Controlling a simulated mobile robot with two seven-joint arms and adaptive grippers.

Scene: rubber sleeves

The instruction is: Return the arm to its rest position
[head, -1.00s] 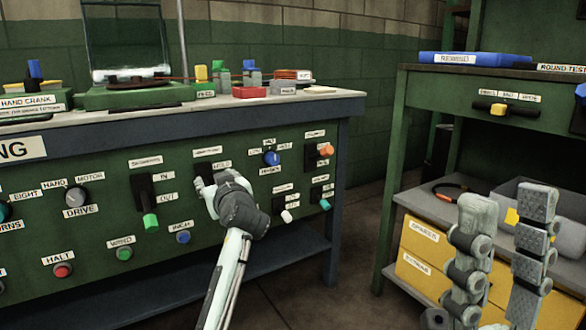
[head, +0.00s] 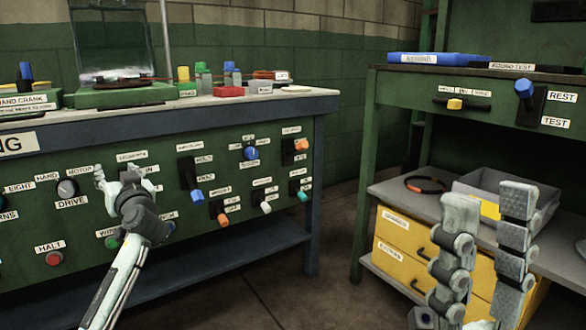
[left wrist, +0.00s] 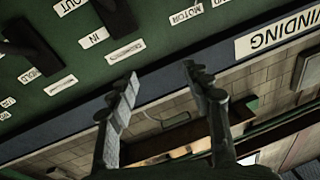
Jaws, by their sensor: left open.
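My left arm reaches in from the lower left in the head view. Its gripper (head: 114,176) is in front of the green panel (head: 270,222), over the switch right of the drive knob, and partly hides it. The left wrist view shows its two fingers (left wrist: 160,78) spread, with nothing between them. Whether it touches the panel I cannot tell. My right gripper (head: 488,205) stands upright at the lower right, its fingers apart and empty.
A blue-handled lever (head: 196,194) and an orange-tipped switch (head: 223,219) are right of the left gripper. A shelf unit (head: 366,180) with yellow drawers (head: 396,232) and a grey bin (head: 480,184) stands behind my right gripper. Floor shows between bench and shelf.

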